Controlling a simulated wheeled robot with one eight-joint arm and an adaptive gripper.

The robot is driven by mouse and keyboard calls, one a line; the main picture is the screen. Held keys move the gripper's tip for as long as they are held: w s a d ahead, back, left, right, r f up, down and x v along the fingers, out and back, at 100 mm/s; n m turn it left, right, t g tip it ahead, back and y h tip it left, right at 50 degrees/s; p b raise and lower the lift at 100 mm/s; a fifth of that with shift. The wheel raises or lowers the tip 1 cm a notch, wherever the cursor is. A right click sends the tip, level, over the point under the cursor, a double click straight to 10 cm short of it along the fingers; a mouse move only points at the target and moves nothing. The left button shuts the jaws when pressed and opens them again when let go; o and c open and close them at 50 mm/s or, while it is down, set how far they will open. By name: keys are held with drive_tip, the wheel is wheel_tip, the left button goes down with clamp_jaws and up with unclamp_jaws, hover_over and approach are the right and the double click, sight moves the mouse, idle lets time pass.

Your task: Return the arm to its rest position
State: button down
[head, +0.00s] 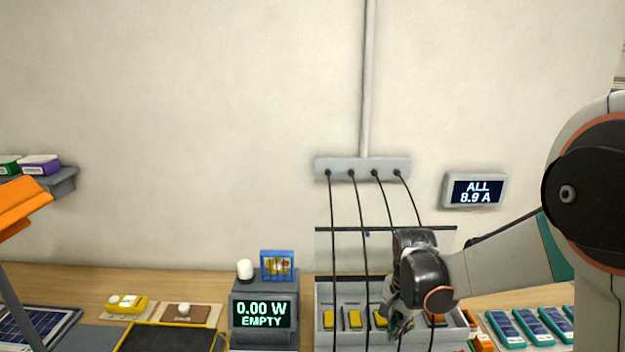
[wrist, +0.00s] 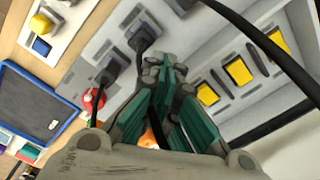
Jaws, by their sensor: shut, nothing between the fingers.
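My gripper (head: 400,326) hangs at the end of my arm over the right part of the grey charging dock (head: 341,290) in the head view. In the wrist view its teal fingers (wrist: 168,92) are together, with nothing seen held between them. A black cable passes close by the fingers, and I cannot tell whether it touches them. My arm comes in from the right and hides part of the dock. Yellow pads (head: 354,318) show in the dock's bays.
Black cables (head: 333,235) hang from a grey wall strip (head: 362,167) to the dock. A meter reading 0.00 W EMPTY (head: 263,314) stands left of it. Teal devices (head: 528,325) lie at right. A wall display (head: 474,191) reads ALL 8.9 A. An orange object (head: 22,205) is at left.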

drive_tip(key=s+r+n+t+b, duration=0.35)
drive_tip(key=s+r+n, duration=0.25)
drive_tip(key=s+r, duration=0.35)
drive_tip(key=s+n+t+b, duration=0.3)
drive_tip(key=s+n, duration=0.2)
drive_tip(key=s, duration=0.5)
drive_tip(key=shift+s+f, duration=0.3)
drive_tip(key=shift+f, duration=0.1)
idle(0.6)
